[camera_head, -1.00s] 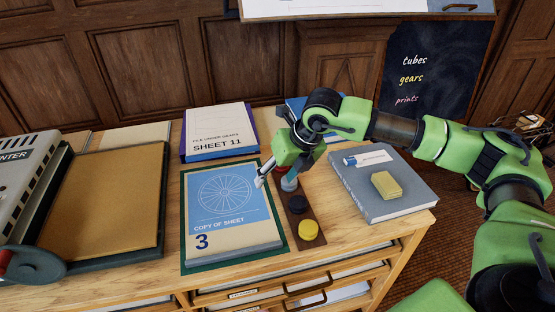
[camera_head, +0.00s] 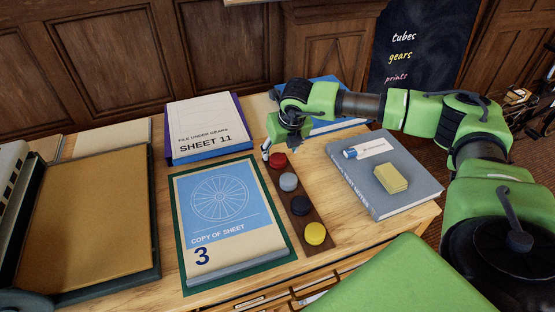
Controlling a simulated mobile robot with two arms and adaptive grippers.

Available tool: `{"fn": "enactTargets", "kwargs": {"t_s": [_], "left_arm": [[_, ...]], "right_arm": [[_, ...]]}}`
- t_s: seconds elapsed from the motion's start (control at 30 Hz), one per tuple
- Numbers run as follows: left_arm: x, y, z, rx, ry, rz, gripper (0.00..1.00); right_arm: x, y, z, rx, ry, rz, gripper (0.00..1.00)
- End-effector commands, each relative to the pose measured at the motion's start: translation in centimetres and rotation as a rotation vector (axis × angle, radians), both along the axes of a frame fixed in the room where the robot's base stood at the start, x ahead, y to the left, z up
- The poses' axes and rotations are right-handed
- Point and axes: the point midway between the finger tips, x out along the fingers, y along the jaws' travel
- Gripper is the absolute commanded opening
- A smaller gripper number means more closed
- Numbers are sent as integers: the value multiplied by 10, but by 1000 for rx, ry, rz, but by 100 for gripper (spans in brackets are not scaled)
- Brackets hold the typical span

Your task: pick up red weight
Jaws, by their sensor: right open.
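The red weight (camera_head: 278,160) is a small round disc at the far end of a dark brown strip (camera_head: 324,250). My right gripper (camera_head: 284,146) is just beyond and above the red weight, pointing down. Its jaws are open, with one finger showing at the weight's left. Whether it touches the weight cannot be told. My left gripper is out of view.
A stack with the blue wheel print (camera_head: 217,200) lies close left of the strip. The SHEET 11 stack (camera_head: 208,133) is behind it. A grey book (camera_head: 390,196) with a yellow block (camera_head: 391,178) lies right. Bare wood separates strip and book.

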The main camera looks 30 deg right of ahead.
Motion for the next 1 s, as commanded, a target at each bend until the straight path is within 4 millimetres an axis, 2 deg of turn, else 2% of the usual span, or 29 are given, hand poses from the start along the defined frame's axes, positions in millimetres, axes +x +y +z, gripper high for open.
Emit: {"fn": "enactTargets", "kwargs": {"t_s": [0.17, 0.3, 0.5, 0.73, 0.77, 0.93, 0.97, 1.0], "left_arm": [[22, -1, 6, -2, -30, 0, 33], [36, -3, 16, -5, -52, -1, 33], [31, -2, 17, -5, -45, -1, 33], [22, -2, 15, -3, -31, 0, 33], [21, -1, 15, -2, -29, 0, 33], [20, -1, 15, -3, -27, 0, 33], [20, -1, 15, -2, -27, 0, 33], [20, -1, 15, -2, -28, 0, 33]], "right_arm": [[4, -2, -10, -1, 1, 0, 55], [11, -4, -29, -1, 2, -1, 55], [19, -6, -51, 0, 0, 0, 55], [20, -6, -53, 0, 0, 0, 55], [20, -6, -53, 0, 0, 0, 50], [20, -6, -53, 0, 0, 0, 5], [20, -7, -53, 0, 0, 0, 0], [21, -6, -51, 0, -4, -1, 0]]}}
